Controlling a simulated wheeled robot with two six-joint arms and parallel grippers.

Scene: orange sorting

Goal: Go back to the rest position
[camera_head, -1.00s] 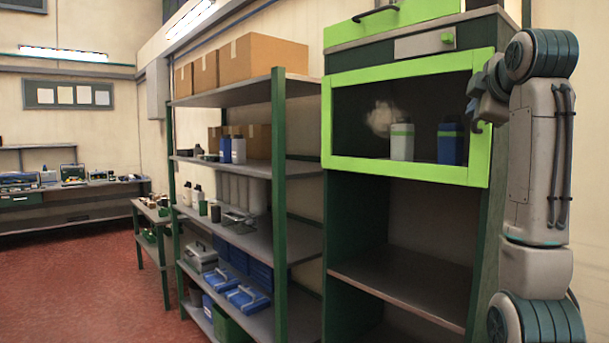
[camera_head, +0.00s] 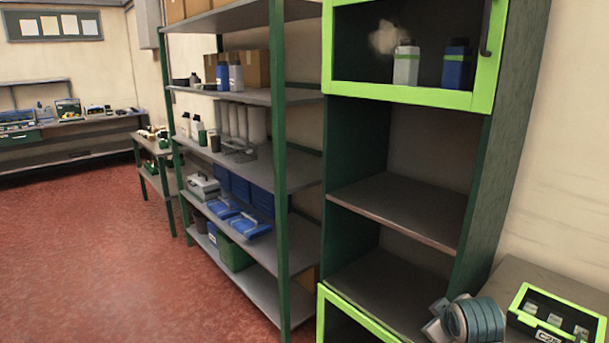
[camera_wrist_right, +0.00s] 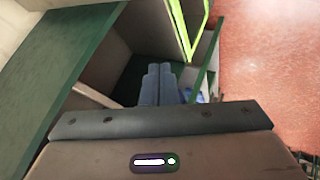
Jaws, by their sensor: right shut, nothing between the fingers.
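My right gripper (camera_wrist_right: 160,84) shows in the right wrist view with its two blue-grey fingers together and nothing between them. Dark green and grey cabinet panels lie around and beyond the fingers there, and I see no clear contact. In the head view only a ringed joint of my right arm shows, low at the bottom right in front of the cabinet. My left gripper is in neither current view.
A black and green case (camera_head: 556,318) sits on a surface at bottom right. Shelves (camera_head: 277,170) stand left; red floor (camera_head: 110,260) is clear.

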